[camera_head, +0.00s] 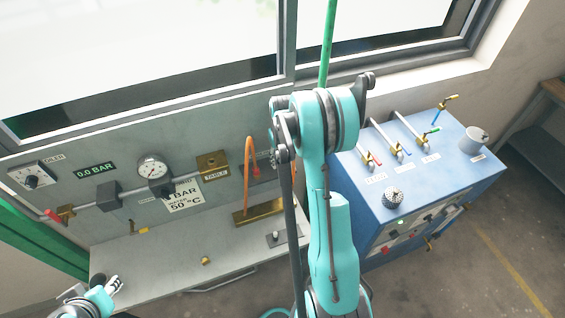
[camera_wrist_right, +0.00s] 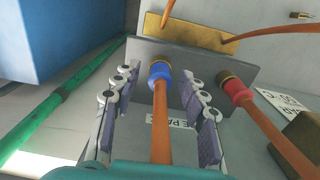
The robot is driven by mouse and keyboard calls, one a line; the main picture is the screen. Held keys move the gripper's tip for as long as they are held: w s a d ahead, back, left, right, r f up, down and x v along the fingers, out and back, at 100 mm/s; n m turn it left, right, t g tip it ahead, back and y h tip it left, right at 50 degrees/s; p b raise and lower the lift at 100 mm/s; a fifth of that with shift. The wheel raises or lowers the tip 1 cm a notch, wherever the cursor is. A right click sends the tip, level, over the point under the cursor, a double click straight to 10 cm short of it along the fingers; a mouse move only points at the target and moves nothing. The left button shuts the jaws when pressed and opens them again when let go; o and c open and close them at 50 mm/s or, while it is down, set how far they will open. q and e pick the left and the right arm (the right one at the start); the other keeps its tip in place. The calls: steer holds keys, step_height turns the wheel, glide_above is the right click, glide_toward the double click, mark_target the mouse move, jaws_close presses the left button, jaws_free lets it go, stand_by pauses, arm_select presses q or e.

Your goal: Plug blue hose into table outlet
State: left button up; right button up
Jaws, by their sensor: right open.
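The blue hose is an orange tube with a blue collar (camera_wrist_right: 159,73), its end at a grey holder plate (camera_wrist_right: 205,70) in the right wrist view. My right gripper (camera_wrist_right: 158,95) is open, its fingers on either side of this hose with gaps visible. The right arm hides this gripper and the blue collar in the head view. The brass block labelled TABLE (camera_head: 213,163), likely the table outlet, is on the wall panel. My left gripper (camera_head: 100,292) is at the lower left of the head view, partly cut off, its opening unclear.
A red-collared hose (camera_wrist_right: 238,92) is right of my right gripper. A brass block (camera_head: 258,212) with orange hose (camera_head: 248,150) stands on the bench. A gauge (camera_head: 153,168) and valves line the panel. A blue cabinet (camera_head: 425,175) with levers is at right; a green pipe (camera_wrist_right: 65,105) runs nearby.

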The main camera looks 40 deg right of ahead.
mark_target(282, 156)
stand_by(0.4)
jaws_close()
steer(key=shift+r, duration=0.1)
steer(key=shift+r+p, duration=1.25)
steer(key=shift+r, duration=1.7)
